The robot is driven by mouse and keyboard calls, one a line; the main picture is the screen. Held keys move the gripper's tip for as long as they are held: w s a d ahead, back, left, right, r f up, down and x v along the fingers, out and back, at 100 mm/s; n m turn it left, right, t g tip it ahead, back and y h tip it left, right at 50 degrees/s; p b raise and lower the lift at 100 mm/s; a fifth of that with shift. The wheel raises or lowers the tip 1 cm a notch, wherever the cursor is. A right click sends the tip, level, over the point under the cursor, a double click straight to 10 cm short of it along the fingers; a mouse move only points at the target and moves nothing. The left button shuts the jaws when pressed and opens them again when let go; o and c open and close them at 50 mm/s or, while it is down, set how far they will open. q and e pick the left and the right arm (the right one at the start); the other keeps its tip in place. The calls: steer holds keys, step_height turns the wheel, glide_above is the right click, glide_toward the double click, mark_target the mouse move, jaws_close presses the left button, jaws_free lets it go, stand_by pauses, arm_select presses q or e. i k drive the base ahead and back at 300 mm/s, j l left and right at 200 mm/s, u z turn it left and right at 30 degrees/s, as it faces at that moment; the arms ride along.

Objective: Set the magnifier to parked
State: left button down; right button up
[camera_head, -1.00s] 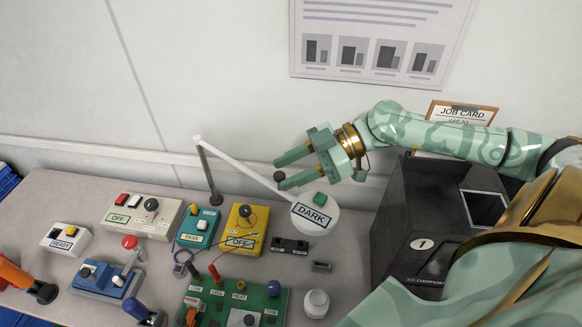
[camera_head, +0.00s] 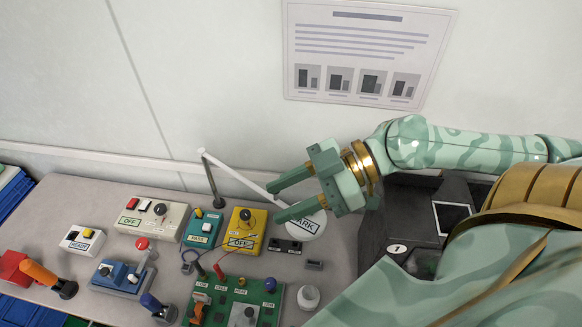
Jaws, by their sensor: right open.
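The magnifier has a dark upright post (camera_head: 214,190), a long white arm (camera_head: 238,174) slanting down to the right, and a round white head (camera_head: 311,231). The head bears a label, partly covered, whose visible letters read "ARK". My right gripper (camera_head: 274,201) is open, its two green fingers pointing left, one on each side of the lower end of the white arm as seen from here. The lower finger overlaps the head's top. Whether the fingers touch the magnifier I cannot tell. The dark ball and green button near the head are hidden now. My left gripper is not in view.
Several testers crowd the bench: a yellow box (camera_head: 247,222), a teal box (camera_head: 196,236), a beige box (camera_head: 165,221) and a green board (camera_head: 262,291). A white jar (camera_head: 308,297) stands below the head. A dark bin (camera_head: 379,240) stands to the right.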

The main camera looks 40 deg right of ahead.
mark_target(310, 228)
steer(key=j+z, duration=0.15)
steer(key=j, duration=0.25)
steer(key=k+j+z, duration=0.15)
steer(key=j, duration=0.25)
steer(key=k+j+z, duration=0.15)
steer(key=j, duration=0.25)
